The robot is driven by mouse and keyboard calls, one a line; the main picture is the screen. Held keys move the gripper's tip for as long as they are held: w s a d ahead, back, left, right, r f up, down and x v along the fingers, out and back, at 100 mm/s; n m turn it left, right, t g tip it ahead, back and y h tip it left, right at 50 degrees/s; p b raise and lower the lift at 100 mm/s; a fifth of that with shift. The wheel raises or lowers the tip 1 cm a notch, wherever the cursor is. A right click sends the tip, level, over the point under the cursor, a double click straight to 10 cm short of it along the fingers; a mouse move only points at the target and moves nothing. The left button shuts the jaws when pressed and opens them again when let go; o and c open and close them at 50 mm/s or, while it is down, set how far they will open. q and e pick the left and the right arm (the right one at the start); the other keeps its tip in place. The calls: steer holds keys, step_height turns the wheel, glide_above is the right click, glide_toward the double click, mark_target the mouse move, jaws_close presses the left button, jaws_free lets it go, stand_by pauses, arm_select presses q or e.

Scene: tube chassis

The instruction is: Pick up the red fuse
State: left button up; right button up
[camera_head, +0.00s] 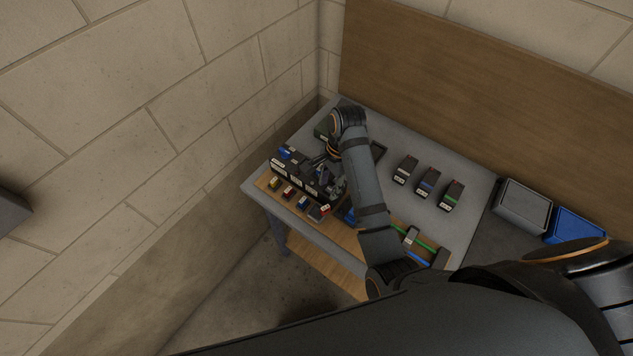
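A row of small dark fuse-like blocks lies along the table's front left edge. One with a red mark (288,193) looks like the red fuse; a larger grey block (319,212) at the row's right end also has a red spot. My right gripper (337,185) points down over the table, just behind the row and close to a black rack (300,180). Its fingers are small and dark against the rack, so I cannot tell whether they are open or hold anything. My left gripper is not in view.
Three dark modules (427,182) stand on the grey table (400,145) to the right of my arm. A grey bin (522,205) and a blue bin (575,226) are farther right. Green and blue strips (418,240) lie near the front. A wooden board (480,75) closes the back.

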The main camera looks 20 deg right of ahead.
mark_target(325, 207)
steer(key=f, duration=0.2)
steer(key=s+f, duration=0.1)
steer(key=f, duration=0.1)
steer(key=a+f+p, duration=0.1)
steer(key=f, duration=0.1)
steer(key=shift+s+f, duration=0.35)
steer(key=shift+s+a+f, duration=0.1)
steer(key=shift+f, duration=0.5)
steer(key=shift+s+a+f, duration=0.1)
steer(key=shift+f, duration=0.45)
steer(key=shift+w+f, duration=0.1)
steer(key=shift+f, duration=0.3)
jaws_close()
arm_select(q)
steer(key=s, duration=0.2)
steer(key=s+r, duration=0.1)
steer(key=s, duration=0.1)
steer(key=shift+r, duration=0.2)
